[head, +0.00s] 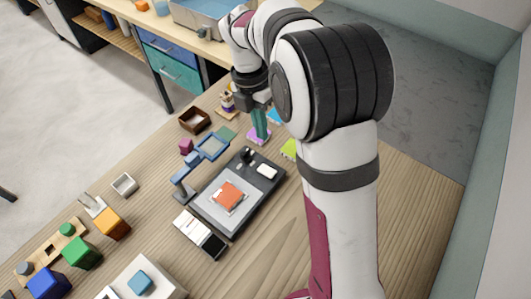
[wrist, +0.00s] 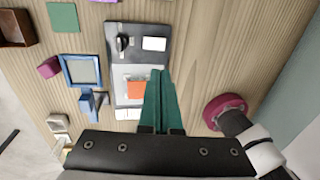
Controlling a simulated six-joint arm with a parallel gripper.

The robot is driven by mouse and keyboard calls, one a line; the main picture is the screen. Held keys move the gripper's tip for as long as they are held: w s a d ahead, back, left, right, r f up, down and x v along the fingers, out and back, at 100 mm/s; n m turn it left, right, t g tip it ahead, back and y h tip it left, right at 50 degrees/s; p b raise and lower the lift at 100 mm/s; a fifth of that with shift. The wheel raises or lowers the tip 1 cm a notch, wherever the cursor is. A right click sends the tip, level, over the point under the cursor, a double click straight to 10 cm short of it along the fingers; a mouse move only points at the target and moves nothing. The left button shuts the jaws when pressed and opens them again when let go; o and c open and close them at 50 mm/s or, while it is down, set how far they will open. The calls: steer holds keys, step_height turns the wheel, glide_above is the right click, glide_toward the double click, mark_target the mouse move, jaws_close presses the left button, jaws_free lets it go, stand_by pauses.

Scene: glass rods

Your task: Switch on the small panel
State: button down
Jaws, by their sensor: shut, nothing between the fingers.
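A dark flat panel (head: 255,184) lies on the wooden table, also seen in the wrist view (wrist: 136,30). It carries a black knob-like part (head: 247,156) and a white rectangle (head: 267,171) at its far end. An orange piece (head: 229,196) lies on its grey plate. I cannot tell whether the panel is on. My gripper (head: 260,136) has green fingers, shut and empty, above the table beyond the panel's far end. In the wrist view the shut fingers (wrist: 159,73) overlap the panel's right edge and hide part of it.
A blue-framed stand (head: 212,146) is close on the panel's left. A brown box (head: 195,120) and a magenta block (head: 186,146) are farther left. A white-and-black flat object (head: 201,233) lies at the near side. Bare wood (wrist: 215,45) is right of the panel.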

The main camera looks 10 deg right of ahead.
mark_target(270, 173)
steer(key=f, duration=0.4)
steer(key=s+d+f, duration=0.1)
steer(key=f, duration=0.9)
steer(key=shift+s+d, duration=0.3)
steer(key=shift+s+d+f, duration=0.1)
steer(key=shift+f, duration=0.1)
steer(key=shift+w+a+r, duration=0.15)
steer(key=shift+w+a, duration=0.45)
steer(key=shift+r, duration=0.1)
